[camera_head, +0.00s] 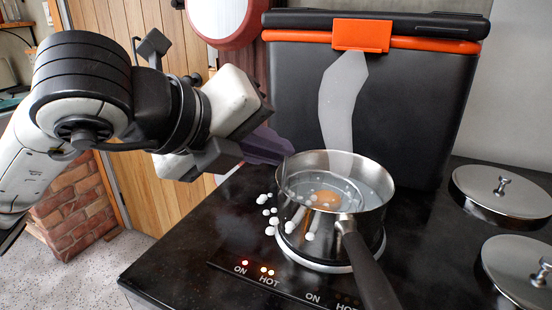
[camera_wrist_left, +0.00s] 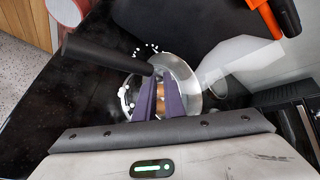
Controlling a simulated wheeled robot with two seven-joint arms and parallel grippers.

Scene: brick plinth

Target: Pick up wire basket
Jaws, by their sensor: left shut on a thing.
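A steel saucepan (camera_head: 366,208) with a black handle stands on the hob and holds clear liquid and a brown egg (camera_head: 326,200). A thin grey upright strip, seemingly the wire basket's handle (camera_head: 284,174), rises at the pan's left rim. Faint wire rings show inside the pan; most of the basket is hard to make out. My left gripper (camera_head: 277,160) reaches in from the left, its purple fingers shut on this strip. In the left wrist view, the fingers (camera_wrist_left: 160,84) point over the saucepan (camera_wrist_left: 188,78) and hide much of the basket. My right gripper is out of view.
The pan handle (camera_head: 368,268) juts toward the front. White droplets (camera_head: 270,212) lie beside the pan. A black box with an orange handle (camera_head: 361,35) stands behind, with a pale steam-like plume before it. Steel lids (camera_head: 502,190) cover the right side. Indicator lights read hot.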

